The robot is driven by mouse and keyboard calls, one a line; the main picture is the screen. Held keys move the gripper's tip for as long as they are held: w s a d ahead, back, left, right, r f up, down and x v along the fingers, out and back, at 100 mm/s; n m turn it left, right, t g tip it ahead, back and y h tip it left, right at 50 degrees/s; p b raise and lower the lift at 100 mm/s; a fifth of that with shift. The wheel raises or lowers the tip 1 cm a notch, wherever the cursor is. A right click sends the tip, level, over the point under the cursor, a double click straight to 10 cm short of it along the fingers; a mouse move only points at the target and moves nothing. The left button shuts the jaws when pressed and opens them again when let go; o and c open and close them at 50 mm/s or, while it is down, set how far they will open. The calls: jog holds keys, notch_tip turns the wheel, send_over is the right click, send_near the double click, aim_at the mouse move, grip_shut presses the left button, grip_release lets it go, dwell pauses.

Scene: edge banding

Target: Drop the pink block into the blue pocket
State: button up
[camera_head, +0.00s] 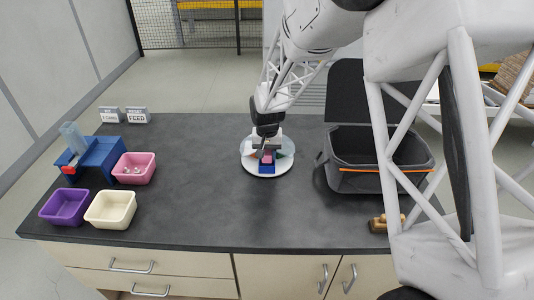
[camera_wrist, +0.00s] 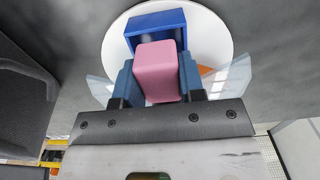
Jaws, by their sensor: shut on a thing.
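The pink block (camera_head: 267,157) is held between the fingers of my gripper (camera_head: 266,150). In the wrist view the pink block (camera_wrist: 157,72) sits between the two blue-grey fingertips of my gripper (camera_wrist: 156,82). The blue pocket (camera_head: 267,168) is on a round white plate (camera_head: 249,163) in the middle of the table. In the wrist view the blue pocket (camera_wrist: 158,22) is just beyond the block, and the block hides part of its opening. I cannot tell whether the block is inside the pocket or just above it.
Purple (camera_head: 65,207), cream (camera_head: 110,209) and pink (camera_head: 134,168) bins stand at the left, beside a blue device (camera_head: 98,157). An open grey bag (camera_head: 356,180) stands to the right, with a wooden-handled brush (camera_head: 382,223) in front. The table front is clear.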

dwell(0.4)
jog(key=o, duration=1.1)
jog(key=shift+c, duration=0.2)
jog(key=shift+r, duration=0.15)
jog(key=shift+r, duration=3.35)
